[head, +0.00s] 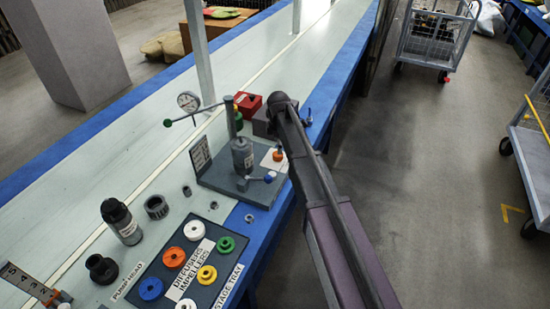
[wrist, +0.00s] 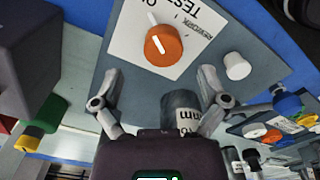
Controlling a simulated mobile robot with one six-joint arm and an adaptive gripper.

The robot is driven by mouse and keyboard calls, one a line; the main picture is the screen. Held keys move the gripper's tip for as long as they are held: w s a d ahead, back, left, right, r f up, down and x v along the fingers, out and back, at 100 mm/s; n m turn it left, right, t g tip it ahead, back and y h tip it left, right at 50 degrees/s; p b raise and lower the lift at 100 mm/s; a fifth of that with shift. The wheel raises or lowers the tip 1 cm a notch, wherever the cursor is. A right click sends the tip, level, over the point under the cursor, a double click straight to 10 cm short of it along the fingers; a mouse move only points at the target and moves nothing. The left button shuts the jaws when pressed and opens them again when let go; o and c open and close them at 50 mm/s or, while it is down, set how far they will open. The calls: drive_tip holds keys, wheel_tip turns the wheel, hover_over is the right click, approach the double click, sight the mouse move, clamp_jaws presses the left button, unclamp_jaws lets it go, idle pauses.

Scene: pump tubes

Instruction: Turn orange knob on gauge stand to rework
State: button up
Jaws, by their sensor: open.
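The orange knob (head: 278,156) sits on a white label plate at the right side of the gauge stand (head: 215,180). In the wrist view the orange knob (wrist: 164,47) shows large, with a white pointer line running toward the picture's top, slightly left. The label (wrist: 128,48) beside it reads "TEST" and "REWORK", with "REWORK" right of the knob and another word partly cut off at the top. My gripper (wrist: 160,86) is open and empty, its two fingers apart just short of the knob in the picture. In the head view my arm hides the gripper.
A grey labelled cylinder (head: 242,155) stands on the stand close to the knob; it shows between my fingers. A red box (head: 248,103) and a dark grey box (head: 263,123) lie behind. A parts tray (head: 226,292) and dark fittings are in front.

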sight(278, 157)
drive_tip(key=shift+f+b, duration=1.95)
drive_tip(key=shift+f, duration=0.25)
drive_tip(key=shift+c, duration=0.2)
